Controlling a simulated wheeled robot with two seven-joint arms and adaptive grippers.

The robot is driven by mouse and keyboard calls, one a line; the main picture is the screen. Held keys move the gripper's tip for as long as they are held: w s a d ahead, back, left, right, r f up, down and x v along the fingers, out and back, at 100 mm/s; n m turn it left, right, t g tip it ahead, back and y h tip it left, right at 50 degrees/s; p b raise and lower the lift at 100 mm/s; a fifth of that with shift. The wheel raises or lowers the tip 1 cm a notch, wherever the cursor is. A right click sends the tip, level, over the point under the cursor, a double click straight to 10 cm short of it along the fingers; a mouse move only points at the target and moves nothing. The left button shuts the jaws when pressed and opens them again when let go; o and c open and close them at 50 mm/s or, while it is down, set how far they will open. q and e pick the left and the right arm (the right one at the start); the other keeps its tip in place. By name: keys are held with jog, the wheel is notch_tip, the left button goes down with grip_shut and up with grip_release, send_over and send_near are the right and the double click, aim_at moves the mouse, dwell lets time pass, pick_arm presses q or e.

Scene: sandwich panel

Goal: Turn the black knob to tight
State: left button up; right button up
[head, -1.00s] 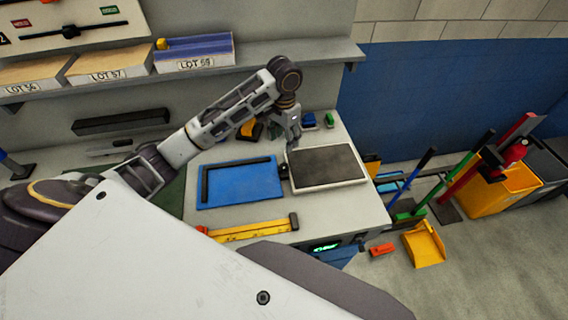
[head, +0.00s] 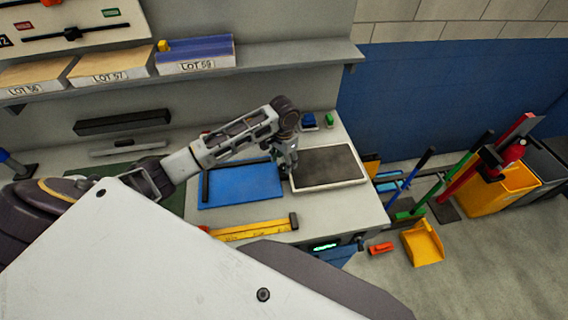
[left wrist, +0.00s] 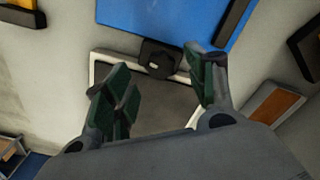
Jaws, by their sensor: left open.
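The black knob (left wrist: 158,60) shows in the left wrist view, between the blue panel (left wrist: 178,18) and the white-rimmed panel with a dark grey face (left wrist: 98,67). It has a small pale mark on it. My left gripper (left wrist: 156,70) is open, with its dark green-padded fingers on either side of the knob in this view; I cannot tell whether they touch it. In the head view my left gripper (head: 288,165) hangs at the gap between the two panels, and the knob is mostly hidden behind it. My right gripper is not in view.
A yellow bar tool (head: 250,231) lies along the bench's front. Small blue (head: 309,121) and green (head: 330,120) items stand at the back right. A shelf with labelled LOT boxes (head: 195,55) is above. Bins (head: 500,185) and long handles stand on the floor to the right.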

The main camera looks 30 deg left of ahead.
aim_at(284, 168)
pick_arm(q)
jog(key=shift+f, duration=1.25)
jog(key=shift+c, duration=0.5)
jog(key=c, duration=0.9)
